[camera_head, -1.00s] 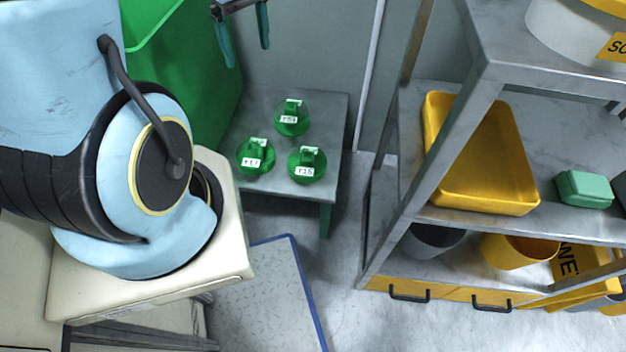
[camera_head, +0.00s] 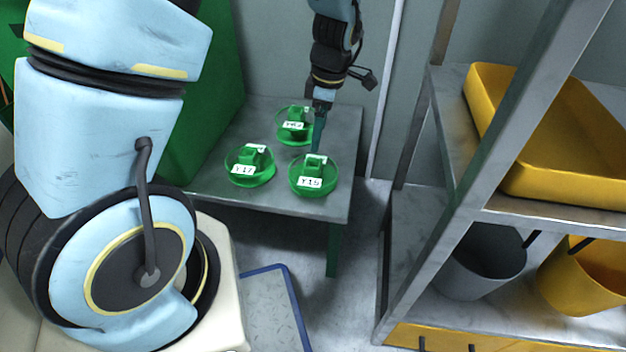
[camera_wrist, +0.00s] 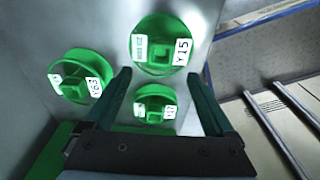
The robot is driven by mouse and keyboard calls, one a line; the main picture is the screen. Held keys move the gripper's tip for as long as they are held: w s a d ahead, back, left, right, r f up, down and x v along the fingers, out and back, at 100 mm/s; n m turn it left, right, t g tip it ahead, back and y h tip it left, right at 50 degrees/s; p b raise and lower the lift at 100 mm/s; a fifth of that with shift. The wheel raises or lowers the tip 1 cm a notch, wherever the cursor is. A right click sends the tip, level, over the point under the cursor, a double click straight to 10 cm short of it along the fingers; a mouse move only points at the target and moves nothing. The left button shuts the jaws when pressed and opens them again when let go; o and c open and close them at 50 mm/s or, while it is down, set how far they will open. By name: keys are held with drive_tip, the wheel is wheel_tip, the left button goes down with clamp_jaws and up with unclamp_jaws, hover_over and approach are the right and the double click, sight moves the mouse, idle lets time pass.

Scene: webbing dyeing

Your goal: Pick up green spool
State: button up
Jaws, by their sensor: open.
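Three green spools with white labels stand on a small grey table (camera_head: 345,195). In the head view, the spool labelled Y15 (camera_head: 314,187) is at the right, Y17 (camera_head: 262,178) at the left, and a third (camera_head: 283,130) behind, its label reading Y63 in the wrist view (camera_wrist: 72,88). My gripper (camera_head: 318,145) is over the table, just behind the Y15 spool, pointing down. In the wrist view my gripper (camera_wrist: 160,78) is open and empty. The Y15 spool (camera_wrist: 152,62) shows beyond the fingertips, and the Y17 spool (camera_wrist: 155,112) lies between the fingers in the picture.
A large green bin (camera_head: 215,65) stands at the table's left. A metal rack at the right holds a yellow tray (camera_head: 560,185), with a grey bucket (camera_head: 480,265) and a yellow bucket (camera_head: 580,290) below. A blue-edged floor panel (camera_head: 270,300) lies in front.

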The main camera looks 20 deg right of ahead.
sight(314, 161)
drive_tip(key=f+b, duration=0.1)
drive_tip(key=f, duration=0.2)
drive_tip(key=f+b, duration=0.1)
drive_tip(key=f, duration=0.2)
drive_tip(key=a+f+b, duration=0.1)
drive_tip(key=f, duration=0.3)
drive_tip(key=shift+w, duration=0.2)
drive_tip(key=shift+r, duration=0.15)
clamp_jaws()
